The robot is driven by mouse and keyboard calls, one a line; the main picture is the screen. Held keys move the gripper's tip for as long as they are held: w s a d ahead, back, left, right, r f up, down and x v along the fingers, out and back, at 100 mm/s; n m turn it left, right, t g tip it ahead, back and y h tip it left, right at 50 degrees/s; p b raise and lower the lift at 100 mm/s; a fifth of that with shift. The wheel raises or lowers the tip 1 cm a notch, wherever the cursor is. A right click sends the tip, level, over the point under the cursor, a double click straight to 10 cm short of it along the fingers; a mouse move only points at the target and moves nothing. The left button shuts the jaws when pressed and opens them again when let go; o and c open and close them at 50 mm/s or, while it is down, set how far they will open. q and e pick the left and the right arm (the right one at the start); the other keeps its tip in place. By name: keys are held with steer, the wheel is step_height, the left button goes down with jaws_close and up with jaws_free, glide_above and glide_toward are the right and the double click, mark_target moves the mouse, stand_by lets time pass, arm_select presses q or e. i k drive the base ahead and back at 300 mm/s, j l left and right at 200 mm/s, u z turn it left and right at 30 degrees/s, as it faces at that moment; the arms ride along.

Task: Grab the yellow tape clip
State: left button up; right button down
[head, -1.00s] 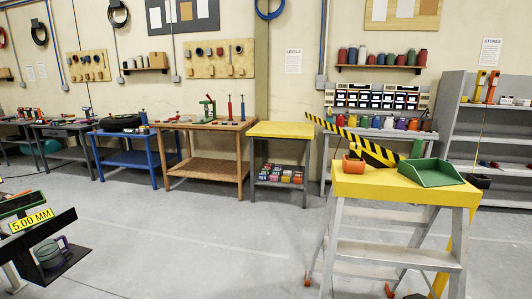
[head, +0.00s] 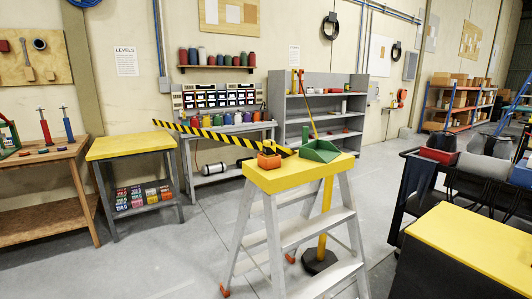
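A black-and-yellow striped tape (head: 215,137) runs slantwise from the left to just behind the yellow top of a step ladder (head: 290,176). A yellow post (head: 326,208) with a round black base (head: 320,262) stands behind the ladder, its upper part hidden by the ladder top. I cannot make out a separate yellow tape clip; the tape's right end is partly hidden behind an orange container (head: 269,160) on the ladder. Neither of my grippers is in view.
A green tray (head: 320,151) sits on the ladder top. A yellow-topped table (head: 131,146) stands left. A yellow-topped black cabinet (head: 470,240) and a dark cart with a red bin (head: 438,156) stand right. Grey floor (head: 170,255) is open left of the ladder.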

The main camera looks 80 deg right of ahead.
mark_target(268, 147)
steer(key=i+z, duration=0.2)
steer(key=z, duration=0.3)
steer(key=i+z, duration=0.25)
steer(key=z, duration=0.2)
steer(key=i+z, duration=0.2)
steer(key=z, duration=0.3)
steer(key=i+j+z, duration=0.15)
steer(key=z, duration=0.3)
